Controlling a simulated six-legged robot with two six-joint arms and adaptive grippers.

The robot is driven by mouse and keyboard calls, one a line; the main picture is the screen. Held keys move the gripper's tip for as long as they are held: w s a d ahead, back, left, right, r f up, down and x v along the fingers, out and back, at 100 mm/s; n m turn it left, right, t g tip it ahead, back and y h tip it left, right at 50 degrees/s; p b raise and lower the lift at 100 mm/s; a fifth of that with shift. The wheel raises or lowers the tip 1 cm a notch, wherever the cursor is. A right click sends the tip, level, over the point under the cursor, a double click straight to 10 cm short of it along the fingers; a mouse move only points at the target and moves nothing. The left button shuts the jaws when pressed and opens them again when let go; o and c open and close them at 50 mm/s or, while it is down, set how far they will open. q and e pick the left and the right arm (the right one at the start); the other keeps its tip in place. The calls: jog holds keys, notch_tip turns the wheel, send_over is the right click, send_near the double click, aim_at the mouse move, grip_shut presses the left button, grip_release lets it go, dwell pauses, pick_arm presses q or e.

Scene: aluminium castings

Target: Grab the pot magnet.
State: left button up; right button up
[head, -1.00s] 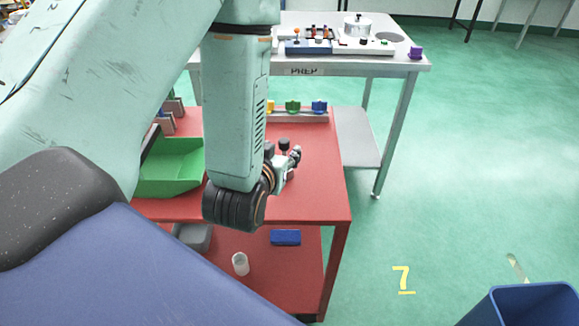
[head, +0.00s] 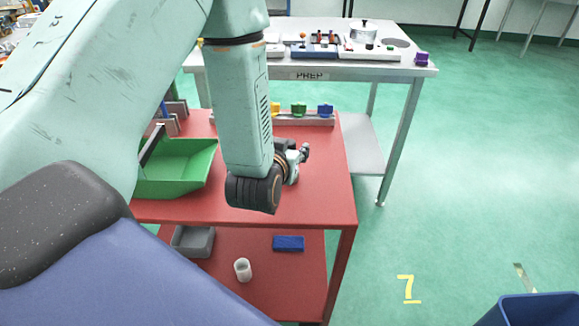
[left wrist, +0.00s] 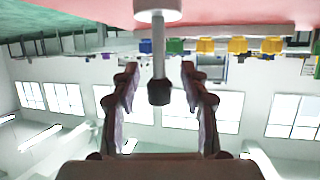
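The pot magnet (left wrist: 158,60) shows in the left wrist view as a pale disc with a thin grey stem and a dark knob at its end. This view is upside down, with the red tabletop along the top. My left gripper (left wrist: 159,78) is open, its two dark fingers on either side of the stem and knob with gaps on both sides. In the head view my left gripper (head: 302,154) is low over the red table (head: 315,200), and the magnet is not clearly separable from it. My right gripper is in neither view.
A green bin (head: 180,170) sits left of my wrist. A rail with yellow, green and blue pieces (head: 299,109) lies behind. The lower shelf holds a white cup (head: 242,270) and a blue block (head: 288,243). A white PREP table (head: 340,75) stands behind.

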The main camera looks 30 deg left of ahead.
pick_arm(q)
grip_shut()
jog(key=shift+w, duration=0.1)
dwell(0.8)
